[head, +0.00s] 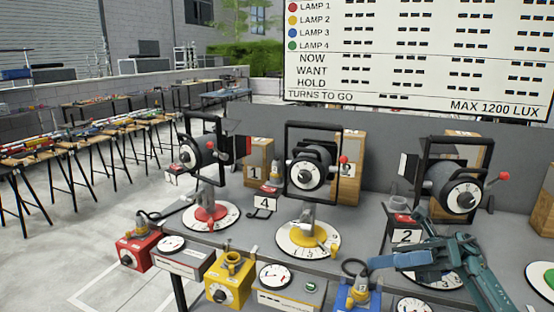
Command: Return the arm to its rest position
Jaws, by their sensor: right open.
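My right gripper (398,257) is open and appears empty at the lower right, in front of the third lamp; I cannot tell its exact distance from the table. My right arm comes in from the bottom right and hides part of the third dial. My left gripper is not in view. Three black lamps stand in a row: one on a red-centred dial (211,216), one on a yellow-centred dial (307,240), and the third lamp (457,188) behind my arm. Each has a white-faced knob and a red-tipped lever.
A red box (134,252), a yellow box (229,282) and a blue box (360,297) line the front of the grey table (262,224). A green disc (546,281) shows at the right edge. A large board (420,55) stands behind. Trestle tables (90,138) are at the left, with open floor before them.

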